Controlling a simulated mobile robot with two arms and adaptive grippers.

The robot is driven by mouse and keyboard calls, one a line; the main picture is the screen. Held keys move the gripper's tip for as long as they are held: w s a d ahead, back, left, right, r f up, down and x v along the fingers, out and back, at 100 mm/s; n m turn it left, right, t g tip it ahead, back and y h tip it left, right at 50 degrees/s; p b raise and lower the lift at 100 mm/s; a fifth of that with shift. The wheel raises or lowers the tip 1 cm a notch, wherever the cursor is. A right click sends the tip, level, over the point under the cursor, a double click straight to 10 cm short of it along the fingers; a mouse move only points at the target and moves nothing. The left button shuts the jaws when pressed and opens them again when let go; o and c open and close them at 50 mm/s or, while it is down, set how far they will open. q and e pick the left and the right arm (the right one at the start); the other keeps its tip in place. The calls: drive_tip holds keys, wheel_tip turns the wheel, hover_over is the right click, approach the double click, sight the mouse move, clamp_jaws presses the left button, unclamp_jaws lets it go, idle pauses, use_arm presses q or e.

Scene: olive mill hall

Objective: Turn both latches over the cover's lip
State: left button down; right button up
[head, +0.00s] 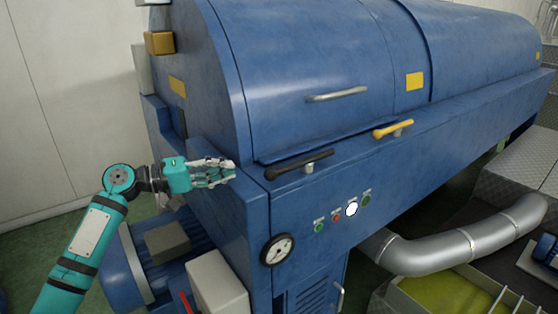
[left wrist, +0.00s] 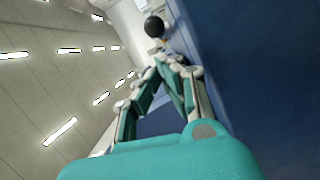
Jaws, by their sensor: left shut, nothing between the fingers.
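The blue cover (head: 300,60) is down on the blue machine, its lip (head: 350,135) running along the front. The black latch (head: 300,163) sits on a short metal post near the lip's left end. It lies roughly along the lip, its knob end to the left. The yellow latch (head: 393,127) sits on its own post farther right, also roughly along the lip. My left gripper (head: 232,169) is shut and empty, left of the black latch and apart from it. In the left wrist view a black knob (left wrist: 154,26) shows just beyond the closed fingertips (left wrist: 170,60). My right gripper is out of view.
A metal bar handle (head: 337,95) is on the cover. Several buttons (head: 337,217) and a round gauge (head: 277,250) are on the front panel. A silver pipe (head: 450,245) runs at lower right. A blue motor (head: 165,260) stands below my left arm.

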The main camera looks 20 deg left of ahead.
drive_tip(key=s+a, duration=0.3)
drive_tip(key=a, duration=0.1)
use_arm(q)
drive_tip(key=p+x, duration=0.3)
drive_tip(key=x, duration=0.5)
drive_tip(key=shift+w+d+p, duration=0.15)
drive_tip(key=shift+w+p, duration=0.05)
drive_tip(key=shift+p, duration=0.15)
drive_tip(key=shift+w+d+f, duration=0.1)
drive_tip(key=shift+w+d, duration=0.15)
drive_tip(key=shift+d, duration=0.05)
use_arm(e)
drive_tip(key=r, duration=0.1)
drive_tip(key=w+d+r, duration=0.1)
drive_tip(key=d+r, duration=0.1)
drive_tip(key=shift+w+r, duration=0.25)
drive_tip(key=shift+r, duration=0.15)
